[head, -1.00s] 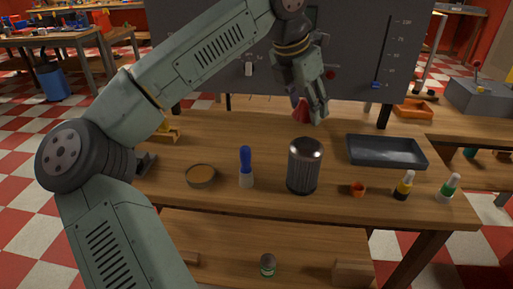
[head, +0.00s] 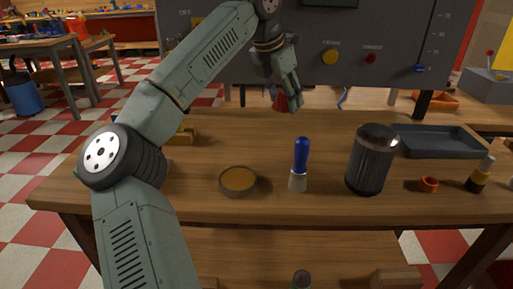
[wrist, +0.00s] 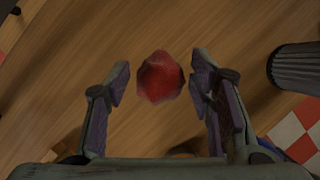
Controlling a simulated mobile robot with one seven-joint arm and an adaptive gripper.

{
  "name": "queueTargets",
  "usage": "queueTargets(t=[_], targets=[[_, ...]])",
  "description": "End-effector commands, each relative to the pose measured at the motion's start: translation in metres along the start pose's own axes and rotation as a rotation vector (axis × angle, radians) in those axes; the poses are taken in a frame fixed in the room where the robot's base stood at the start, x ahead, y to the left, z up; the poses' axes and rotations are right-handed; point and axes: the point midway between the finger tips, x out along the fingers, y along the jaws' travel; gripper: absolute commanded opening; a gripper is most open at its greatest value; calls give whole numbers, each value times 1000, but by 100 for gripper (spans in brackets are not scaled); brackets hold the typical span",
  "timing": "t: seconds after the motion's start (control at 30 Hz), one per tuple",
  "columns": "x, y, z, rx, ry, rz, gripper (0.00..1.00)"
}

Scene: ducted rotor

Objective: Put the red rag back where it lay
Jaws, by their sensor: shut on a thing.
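The red rag (head: 280,103) is a small crumpled bundle held over the back part of the wooden workbench (head: 120,205). My gripper (head: 289,105) is shut on it, pointing down. In the wrist view the rag (wrist: 160,78) shows between the two fingers of my gripper (wrist: 161,84), with bare wood beneath. I cannot tell how far the rag is above the bench top. No mark of where it lay stands out.
A grey tray (head: 440,142) lies right. A grey panel (head: 390,45) rises behind.

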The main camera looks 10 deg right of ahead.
Motion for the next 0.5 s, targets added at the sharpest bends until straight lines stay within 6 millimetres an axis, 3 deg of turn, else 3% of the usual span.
queueTargets(t=[0.33,0.5], targets=[[50,-2,-17,5,2,-5,19],[63,-2,-22,5,2,-2,19]])
